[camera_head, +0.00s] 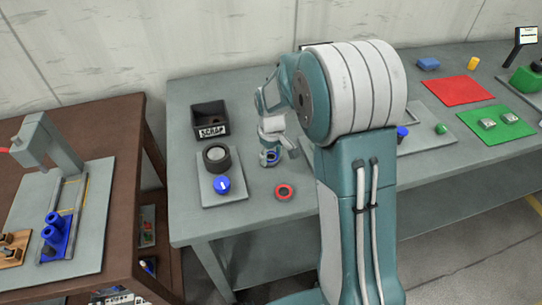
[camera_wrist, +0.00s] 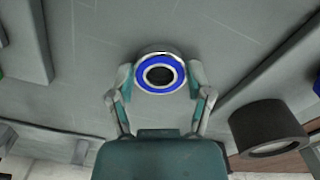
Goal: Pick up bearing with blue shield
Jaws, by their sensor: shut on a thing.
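The bearing with the blue shield (camera_wrist: 173,67) is a metal ring with a blue face around a dark centre hole. In the wrist view it sits between the two fingertips of my gripper (camera_wrist: 160,80), which is shut on it. In the head view the bearing (camera_head: 270,157) shows as a small blue spot, partly hidden by my gripper (camera_head: 274,152). It is at or close above the grey table; I cannot tell whether it touches it.
A red-ringed bearing (camera_head: 284,192) lies on the table nearby. To the left are a plate (camera_head: 220,192) with a dark cylinder (camera_head: 217,158) and a blue knob (camera_head: 223,184), and a black SCRAP bin (camera_head: 210,118). A red mat (camera_head: 458,90) and green mat (camera_head: 508,132) lie right.

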